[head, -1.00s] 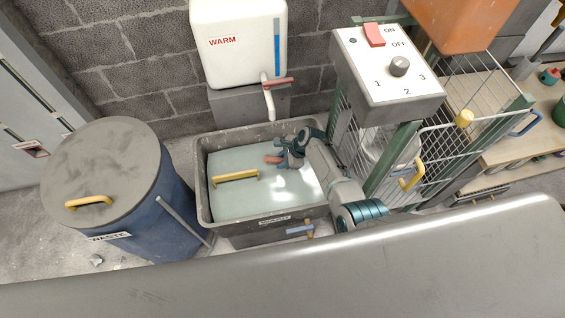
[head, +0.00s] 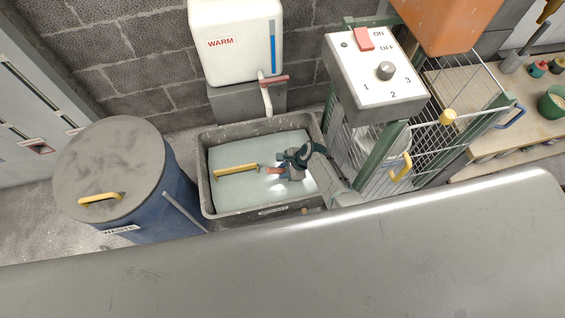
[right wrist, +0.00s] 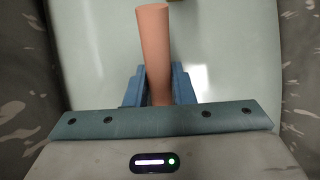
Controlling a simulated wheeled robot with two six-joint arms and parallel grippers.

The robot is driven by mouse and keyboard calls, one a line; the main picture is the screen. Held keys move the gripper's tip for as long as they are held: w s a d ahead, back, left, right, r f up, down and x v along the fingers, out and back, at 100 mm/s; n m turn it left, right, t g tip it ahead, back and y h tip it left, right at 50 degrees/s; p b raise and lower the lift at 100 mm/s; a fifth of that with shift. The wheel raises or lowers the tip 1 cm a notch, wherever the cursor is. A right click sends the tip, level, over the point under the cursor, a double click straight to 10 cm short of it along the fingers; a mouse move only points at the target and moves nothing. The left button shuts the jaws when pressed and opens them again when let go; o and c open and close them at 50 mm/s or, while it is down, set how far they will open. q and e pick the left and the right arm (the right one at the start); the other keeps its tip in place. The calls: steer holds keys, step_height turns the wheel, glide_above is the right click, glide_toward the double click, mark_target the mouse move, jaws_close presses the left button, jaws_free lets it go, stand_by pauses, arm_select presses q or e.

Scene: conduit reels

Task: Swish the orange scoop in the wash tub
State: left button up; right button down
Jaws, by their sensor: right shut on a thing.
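The grey wash tub (head: 204,185) stands on the floor at the centre of the head view, holding pale, cloudy water (head: 240,195). My right gripper (head: 284,169) is low over the right half of the tub, at the water. It is shut on the orange scoop, whose salmon-orange handle (head: 272,170) sticks out to the left. In the right wrist view the handle (right wrist: 154,45) stands between the blue fingers (right wrist: 158,88). The scoop's bowl is not visible in either view. My left gripper is not in view.
A yellow bar (head: 236,169) lies across the tub's left half, close to the handle. A white WARM dispenser (head: 237,45) with a spout is behind. A blue waste bin (head: 175,205) stands left, a switch box (head: 375,70) and wire cage right. A grey surface (head: 300,255) fills the front.

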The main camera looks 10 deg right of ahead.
steer(key=w+b, duration=0.4)
steer(key=w, duration=0.3)
steer(key=s+p, duration=0.5)
steer(key=s, duration=0.1)
steer(key=shift+s+r, duration=0.1)
steer(key=shift+r, duration=0.1)
steer(key=shift+s+f+p, duration=0.1)
steer(key=shift+s+p, duration=0.2)
steer(key=shift+p, duration=0.05)
steer(key=shift+f, duration=0.1)
steer(key=shift+w+f+b, duration=0.1)
steer(key=shift+w+b, duration=0.1)
steer(key=shift+b, duration=0.15)
steer(key=w+b, duration=0.4)
steer(key=w, duration=0.3)
steer(key=s+p, duration=0.1)
steer(key=s, duration=0.1)
steer(key=s+p, duration=0.4)
steer(key=s, duration=0.1)
steer(key=shift+r, duration=0.25)
steer(key=shift+s+f+p, duration=0.1)
steer(key=shift+s+p, duration=0.15)
steer(key=shift+p, duration=0.05)
steer(key=shift+w+f+b, duration=0.15)
steer(key=shift+w+b, duration=0.15)
steer(key=shift+b, duration=0.05)
steer(key=w+b, duration=0.1)
steer(key=w, duration=0.2)
steer(key=shift+b, duration=0.35)
